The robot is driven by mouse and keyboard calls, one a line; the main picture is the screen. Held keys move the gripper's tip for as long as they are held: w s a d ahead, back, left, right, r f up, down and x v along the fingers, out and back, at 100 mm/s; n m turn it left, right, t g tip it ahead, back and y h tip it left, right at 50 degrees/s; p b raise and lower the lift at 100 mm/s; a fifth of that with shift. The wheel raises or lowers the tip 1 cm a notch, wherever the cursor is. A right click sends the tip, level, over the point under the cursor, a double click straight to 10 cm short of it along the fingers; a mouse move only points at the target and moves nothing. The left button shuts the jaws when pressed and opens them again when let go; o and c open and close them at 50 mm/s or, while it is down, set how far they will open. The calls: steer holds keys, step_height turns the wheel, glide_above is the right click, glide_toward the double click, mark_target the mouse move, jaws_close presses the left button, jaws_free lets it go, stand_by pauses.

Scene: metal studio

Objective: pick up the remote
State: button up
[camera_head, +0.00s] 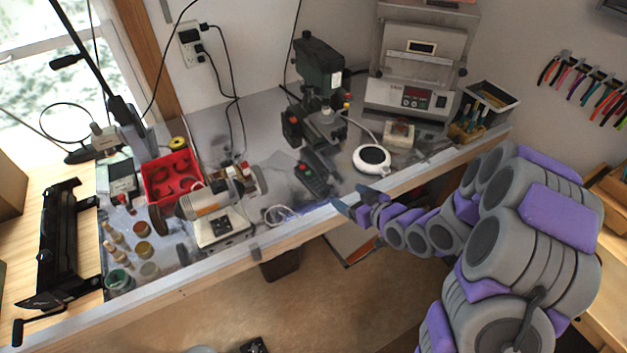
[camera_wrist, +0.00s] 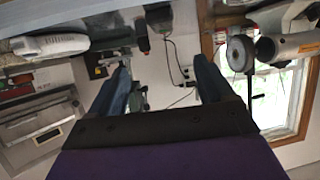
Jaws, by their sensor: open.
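The remote (camera_head: 312,175) is a dark handset with a red button near its top. It lies on the grey workbench (camera_head: 200,132), in front of the green drill press, in the head view. My gripper (camera_head: 353,202) is at the bench's front edge, to the right of and nearer than the remote, and apart from it. In the wrist view my gripper (camera_wrist: 163,75) shows two spread blue-grey fingers with nothing between them. I cannot pick out the remote for certain in the wrist view.
A round white device (camera_head: 372,158) sits right of the remote, with the drill press (camera_head: 320,72) behind it. A bench grinder (camera_head: 208,203) and a red bin (camera_head: 172,178) are to the left.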

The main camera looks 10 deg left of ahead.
steer(key=b, duration=0.2)
glide_toward(315, 180)
steer(key=x, duration=0.4)
steer(key=shift+w+a+r, duration=0.1)
steer(key=shift+w+r, duration=0.15)
steer(key=x, duration=0.2)
steer(key=b+x, duration=0.1)
steer(key=x, duration=0.1)
steer(key=shift+s+a+f, duration=0.1)
steer(key=shift+f, duration=0.25)
steer(key=shift+w+a+f, duration=0.15)
steer(key=shift+w+a, duration=0.2)
steer(key=shift+w, duration=0.1)
steer(key=c, duration=1.1)
